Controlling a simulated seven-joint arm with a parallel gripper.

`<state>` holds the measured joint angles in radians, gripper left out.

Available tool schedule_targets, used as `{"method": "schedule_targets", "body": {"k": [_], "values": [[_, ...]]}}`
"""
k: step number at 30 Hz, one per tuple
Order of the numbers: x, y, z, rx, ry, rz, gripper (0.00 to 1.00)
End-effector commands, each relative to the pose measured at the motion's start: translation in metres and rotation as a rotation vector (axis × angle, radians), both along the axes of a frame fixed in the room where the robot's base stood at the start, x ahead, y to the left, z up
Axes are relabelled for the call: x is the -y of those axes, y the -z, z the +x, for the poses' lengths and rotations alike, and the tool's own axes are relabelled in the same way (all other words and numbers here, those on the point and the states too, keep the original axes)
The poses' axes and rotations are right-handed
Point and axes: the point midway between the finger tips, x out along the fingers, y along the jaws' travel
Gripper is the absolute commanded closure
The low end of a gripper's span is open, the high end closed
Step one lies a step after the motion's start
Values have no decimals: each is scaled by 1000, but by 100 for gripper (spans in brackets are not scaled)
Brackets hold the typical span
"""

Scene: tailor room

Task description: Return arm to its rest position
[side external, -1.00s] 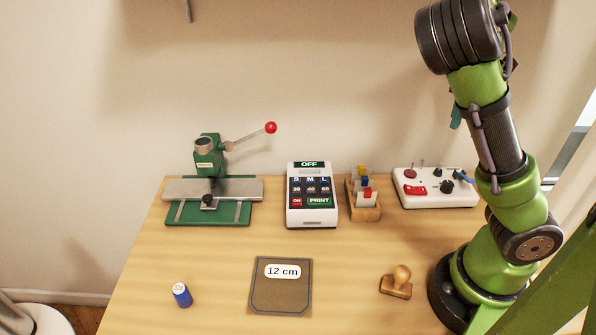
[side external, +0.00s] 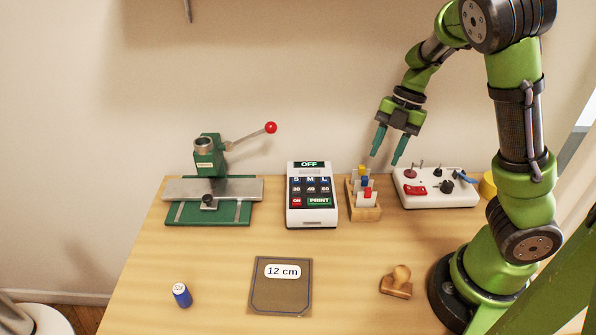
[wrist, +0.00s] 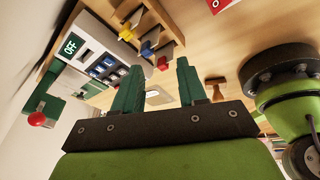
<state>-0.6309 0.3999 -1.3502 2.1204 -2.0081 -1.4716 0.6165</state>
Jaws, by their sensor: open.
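My gripper (side external: 386,146) hangs in the air above the back of the table, above and a little right of the wooden rack. Its two green fingers point down, spread apart, with nothing between them. In the wrist view the open fingers (wrist: 158,90) also show empty. My arm rises from its base at the right of the table, bends at the top and reaches left and down to the gripper.
A wooden rack (side external: 364,213) with coloured pieces, a white label printer (side external: 312,217), a white control box (side external: 440,199) and a green press (side external: 208,190) line the back. A wooden stamp (side external: 397,283), a brown patch (side external: 281,297) and a blue spool (side external: 182,295) lie in front.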

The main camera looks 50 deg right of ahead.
Motion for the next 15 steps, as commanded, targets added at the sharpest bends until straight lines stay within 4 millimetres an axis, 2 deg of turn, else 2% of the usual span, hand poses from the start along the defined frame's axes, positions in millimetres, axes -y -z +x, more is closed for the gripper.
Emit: {"method": "schedule_targets", "body": {"k": [1, 3, 5, 6, 8, 10, 12, 15], "values": [[-24, 3, 16, 60, -32, 54, 59], [-57, -3, 46, 193, -15, 130, 59], [-79, -21, 79, 351, 83, 206, 59], [-86, -37, 98, 448, 182, 248, 59], [-86, -64, 120, 570, 350, 304, 59], [-76, -94, 136, 673, 565, 361, 59], [-60, -119, 141, 734, 779, 409, 59], [-40, -141, 134, 754, 1064, 469, 59]]}}
